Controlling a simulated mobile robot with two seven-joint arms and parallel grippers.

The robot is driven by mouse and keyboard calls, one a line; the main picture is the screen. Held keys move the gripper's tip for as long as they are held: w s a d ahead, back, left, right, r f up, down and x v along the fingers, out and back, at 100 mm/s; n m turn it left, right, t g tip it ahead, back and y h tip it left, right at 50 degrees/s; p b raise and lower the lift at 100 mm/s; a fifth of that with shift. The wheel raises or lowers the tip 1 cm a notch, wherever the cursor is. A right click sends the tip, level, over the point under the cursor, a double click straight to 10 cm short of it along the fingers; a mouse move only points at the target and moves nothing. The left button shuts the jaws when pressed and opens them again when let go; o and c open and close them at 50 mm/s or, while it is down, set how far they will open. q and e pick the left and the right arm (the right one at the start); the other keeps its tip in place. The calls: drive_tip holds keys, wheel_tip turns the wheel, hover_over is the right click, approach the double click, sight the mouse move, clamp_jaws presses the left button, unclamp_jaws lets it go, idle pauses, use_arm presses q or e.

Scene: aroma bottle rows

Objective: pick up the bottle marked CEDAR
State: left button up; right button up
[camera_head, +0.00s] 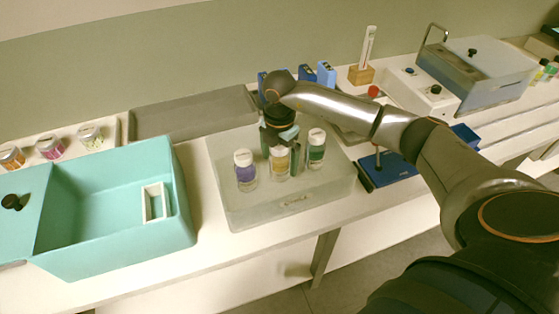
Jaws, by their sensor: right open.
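Three small white-capped bottles stand in a pale translucent tray (235,212) on the bench: a purple one (246,178) at the left, a yellow one (279,165) in the middle and a green one (316,153) at the right. Their markings are too small to read, so I cannot tell which one is CEDAR. My right gripper (281,149) is open and points down at the middle yellow bottle. Its fingers reach down close to that bottle; I cannot tell whether they touch it. My left gripper is not in view.
A teal basin (100,215) stands left of the tray. Several small jars (50,147) sit behind it. A grey slab (190,112) lies behind the tray. Blue boxes (326,74), a blue-based stand (392,171) and a water bath (475,70) are to the right.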

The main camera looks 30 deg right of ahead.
drive_tip(key=shift+f, duration=0.6)
clamp_jaws()
idle(0.4)
